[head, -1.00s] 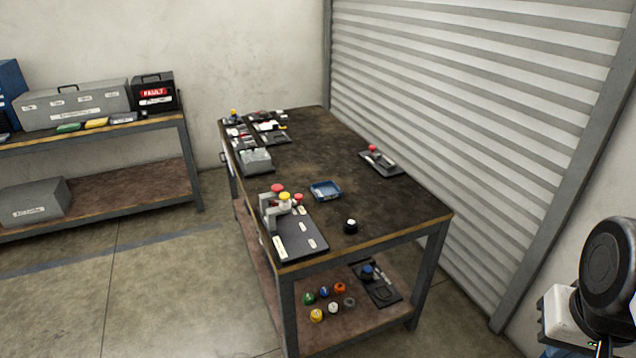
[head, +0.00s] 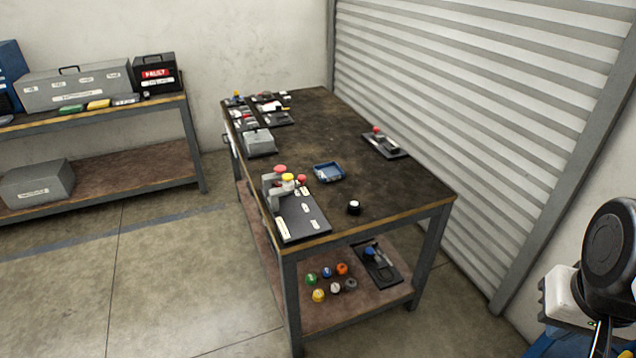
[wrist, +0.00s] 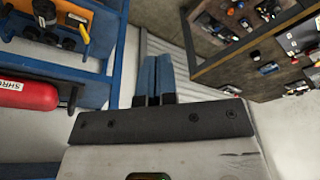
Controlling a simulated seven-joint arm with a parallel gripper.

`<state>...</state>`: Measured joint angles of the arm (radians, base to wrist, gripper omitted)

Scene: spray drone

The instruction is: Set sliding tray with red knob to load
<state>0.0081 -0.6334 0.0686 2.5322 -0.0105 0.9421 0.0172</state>
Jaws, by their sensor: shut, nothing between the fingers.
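A red knob (head: 376,129) stands on a dark, flat unit (head: 394,153) on the workbench's right side, near the shutter. Another unit with red and yellow knobs (head: 287,178) and a dark labelled plate (head: 303,218) sits at the bench's front left. I cannot tell from here which of them is the sliding tray, and its labels are too small to read. My gripper (wrist: 154,62) shows in the wrist view, with its two blue fingers together and nothing between them. It is away from the bench units. The fingers are not visible in the head view.
The workbench (head: 330,140) also holds a blue bin (head: 328,173), a black-and-white knob (head: 354,208) and a grey box (head: 259,142). Several coloured knobs lie on its lower shelf. A blue rack (wrist: 105,60) and a red extinguisher (wrist: 28,95) are left in the wrist view.

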